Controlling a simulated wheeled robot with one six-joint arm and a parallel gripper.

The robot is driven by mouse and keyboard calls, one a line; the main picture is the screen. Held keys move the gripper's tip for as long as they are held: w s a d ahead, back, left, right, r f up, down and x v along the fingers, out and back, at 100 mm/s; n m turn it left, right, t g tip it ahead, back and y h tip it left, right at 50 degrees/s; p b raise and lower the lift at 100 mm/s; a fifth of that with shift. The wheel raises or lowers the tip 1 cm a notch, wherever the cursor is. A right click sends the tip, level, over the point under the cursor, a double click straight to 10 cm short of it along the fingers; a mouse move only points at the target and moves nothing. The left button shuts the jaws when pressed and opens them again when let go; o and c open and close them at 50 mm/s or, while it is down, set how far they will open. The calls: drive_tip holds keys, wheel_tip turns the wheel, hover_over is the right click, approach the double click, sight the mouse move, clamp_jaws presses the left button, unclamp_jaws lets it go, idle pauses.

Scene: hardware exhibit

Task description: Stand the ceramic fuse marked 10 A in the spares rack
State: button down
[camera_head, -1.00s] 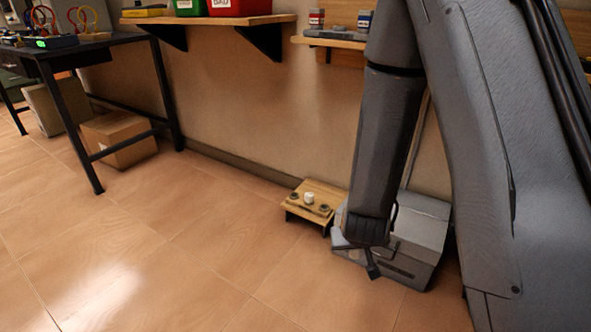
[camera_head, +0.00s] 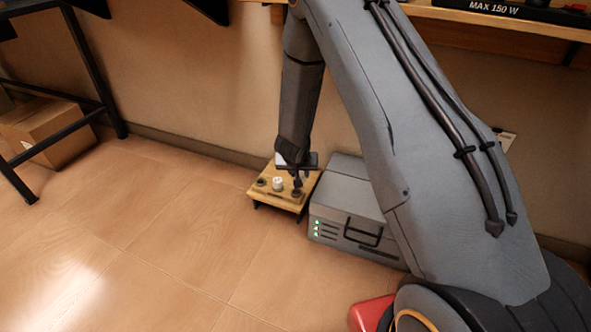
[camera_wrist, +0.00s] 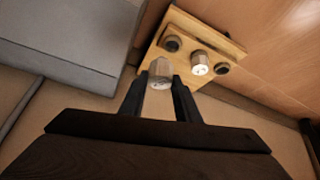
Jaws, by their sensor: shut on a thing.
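The spares rack is a low wooden stand (camera_head: 279,200) on the floor by the wall; in the wrist view (camera_wrist: 186,24) its top shows dark round sockets. One white ceramic fuse (camera_head: 277,184) stands in its middle socket, also in the wrist view (camera_wrist: 201,63). The sockets on either side look empty. My gripper (camera_head: 297,177) is over the rack's right part. In the wrist view my gripper (camera_wrist: 160,86) is shut on a pale ceramic fuse (camera_wrist: 160,72), held end towards the rack. I cannot read its marking. The head view hides this fuse.
A grey metal case (camera_head: 352,190) with a handle and green lights stands close right of the rack. A red object (camera_head: 369,314) is beside my base. A cardboard box (camera_head: 50,130) is under the left table. The floor left of the rack is clear.

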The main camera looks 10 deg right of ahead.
drive_tip(key=shift+m, duration=0.3)
drive_tip(key=w+f+b, duration=0.1)
drive_tip(key=f+b, duration=0.1)
drive_tip(key=w+f+b, duration=0.1)
drive_tip(key=f+b, duration=0.1)
drive_tip(key=w+f+b, duration=0.2)
drive_tip(key=shift+a+f, duration=0.1)
drive_tip(key=shift+a, duration=0.1)
drive_tip(key=shift+f, duration=0.6)
drive_tip(key=shift+f+p, duration=0.15)
drive_tip(key=shift+p, duration=0.5)
idle(1.0)
drive_tip(key=shift+f, duration=0.95)
idle(1.8)
drive_tip(key=c, duration=0.8)
unclamp_jaws()
drive_tip(key=shift+o, duration=0.2)
wheel_tip(320, 180, up, 7)
drive_tip(key=p, duration=0.7)
